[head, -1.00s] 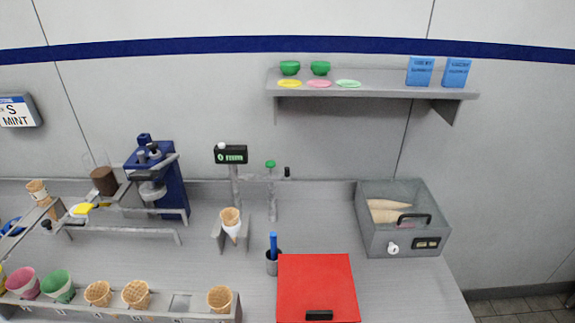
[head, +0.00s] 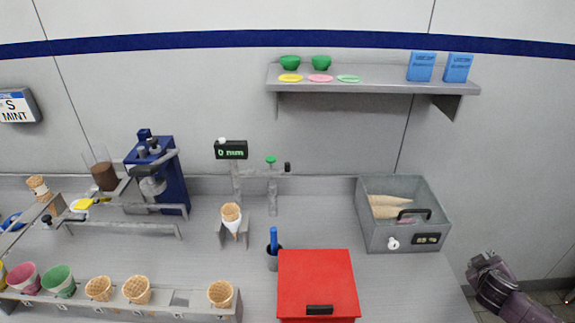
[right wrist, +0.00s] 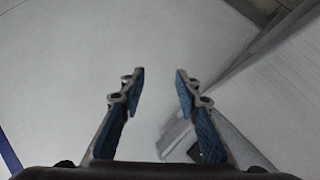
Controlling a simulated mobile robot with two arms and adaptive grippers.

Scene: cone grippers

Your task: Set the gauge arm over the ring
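The gauge has a black display (head: 231,150) with green characters on a grey post at the back of the counter. A thin gauge arm (head: 262,173) runs right from this post and ends in a black knob (head: 287,167). It passes by a short post with a green top (head: 271,160). A wrapped cone (head: 231,217) stands upright in a grey holder (head: 220,236) in front of the gauge. I cannot make out a separate ring there. My right gripper (head: 490,283) is off the counter's right edge; its fingers are apart and empty in the right wrist view (right wrist: 159,78). My left gripper is out of view.
A grey bin with cones (head: 376,235) stands at the right, near my right gripper. A red box (head: 316,280) and a cup with a blue tool (head: 272,262) are at front centre. A cone rack (head: 180,302) lies front left. A blue machine (head: 172,185) stands behind it.

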